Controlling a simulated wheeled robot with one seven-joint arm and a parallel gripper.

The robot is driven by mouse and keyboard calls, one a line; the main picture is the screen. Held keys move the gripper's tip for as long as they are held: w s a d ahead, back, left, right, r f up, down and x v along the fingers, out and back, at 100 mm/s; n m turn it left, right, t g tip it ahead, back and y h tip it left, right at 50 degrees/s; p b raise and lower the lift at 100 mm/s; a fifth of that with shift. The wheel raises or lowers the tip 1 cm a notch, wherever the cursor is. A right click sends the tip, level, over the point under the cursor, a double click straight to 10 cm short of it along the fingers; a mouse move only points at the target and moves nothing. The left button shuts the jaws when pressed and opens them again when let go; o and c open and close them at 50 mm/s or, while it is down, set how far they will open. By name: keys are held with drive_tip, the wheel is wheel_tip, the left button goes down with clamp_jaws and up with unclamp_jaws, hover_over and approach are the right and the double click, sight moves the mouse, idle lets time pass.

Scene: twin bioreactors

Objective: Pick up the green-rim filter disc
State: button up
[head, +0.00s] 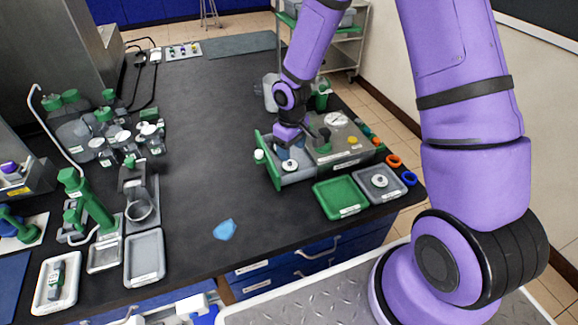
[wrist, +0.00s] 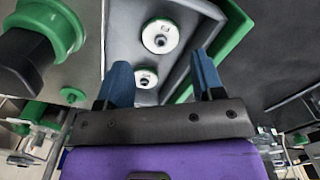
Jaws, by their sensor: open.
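My gripper (head: 284,152) is over a pulled-out grey drawer with a green front (head: 268,164) on the bench. In the wrist view its two blue fingers (wrist: 162,72) are apart, with nothing held between them. Two pale discs with round central hubs lie in the drawer. The farther disc (wrist: 160,36) shows a thin green rim and lies beyond the fingertips. The nearer disc (wrist: 146,78) shows between the fingers, below them; its rim colour is hard to tell. In the head view one disc (head: 290,165) shows beside the fingers; the other is hidden.
A grey machine (head: 342,150) adjoins the drawer. An empty green tray (head: 340,198) and a grey tray (head: 395,192) with another disc (head: 379,181) stand right of it. Orange (head: 394,161) and blue rings (head: 409,178) lie near the edge. The bench middle is mostly clear.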

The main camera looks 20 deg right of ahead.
sight(292, 166)
drive_tip(key=shift+s+d+f, duration=0.1)
drive_tip(key=shift+f, duration=1.5)
drive_tip(key=shift+s+f, duration=0.1)
drive_tip(key=shift+f, duration=1.5)
drive_tip(key=shift+c, duration=0.2)
drive_tip(key=c, duration=0.6)
